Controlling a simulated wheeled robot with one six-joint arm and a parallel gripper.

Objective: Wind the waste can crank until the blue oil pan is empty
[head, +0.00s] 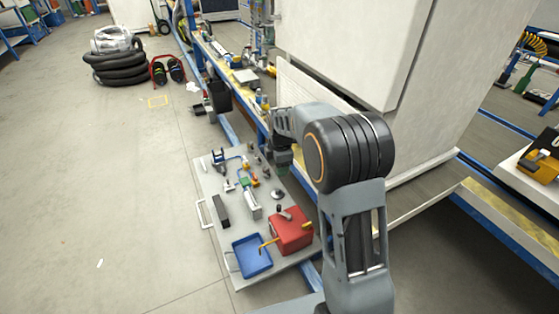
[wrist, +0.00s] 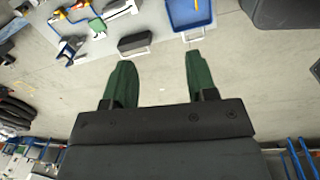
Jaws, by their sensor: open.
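The blue oil pan (head: 246,262) sits at the near end of a grey board, and its inside looks blue with no clear liquid visible. It also shows at the top of the wrist view (wrist: 187,24). The red waste can (head: 291,232) stands just right of the pan, with a dark fitting on top. A yellow bar (head: 268,243) reaches from the can over the pan; I cannot tell whether it is the crank. My gripper (wrist: 158,80) is open and empty, with green fingers apart. In the head view my arm hides much of it.
The grey board (head: 237,278) carries a dark block (head: 221,210), a silver device and several small fittings. A large white cabinet (head: 350,45) stands behind my arm. Black hoses (head: 120,68) lie at the back left. The floor left of the board is clear.

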